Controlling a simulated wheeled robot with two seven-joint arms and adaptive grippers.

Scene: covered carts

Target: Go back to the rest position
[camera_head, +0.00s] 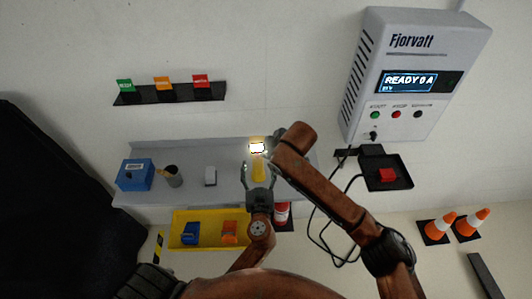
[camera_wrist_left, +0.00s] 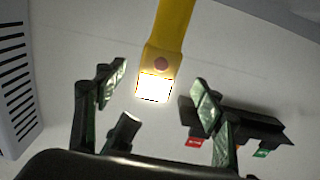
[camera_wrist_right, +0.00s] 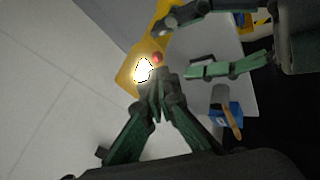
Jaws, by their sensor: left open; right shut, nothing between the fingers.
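A yellow device with a red button and a glowing white face shows in the left wrist view (camera_wrist_left: 157,62), the right wrist view (camera_wrist_right: 130,76) and the head view (camera_head: 259,172). My left gripper (camera_head: 260,185) is open, its fingers spread to either side of the device in the left wrist view, with nothing clamped. My right gripper (camera_wrist_right: 156,102) is shut and empty, its fingertips close to the glowing face; I cannot tell whether they touch it. What supports the device is unclear.
A yellow tray (camera_head: 208,216) sits below. A Fjorvatt box (camera_head: 413,75), a black tray (camera_head: 403,170) with cable, and traffic cones (camera_head: 437,226) are at right.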

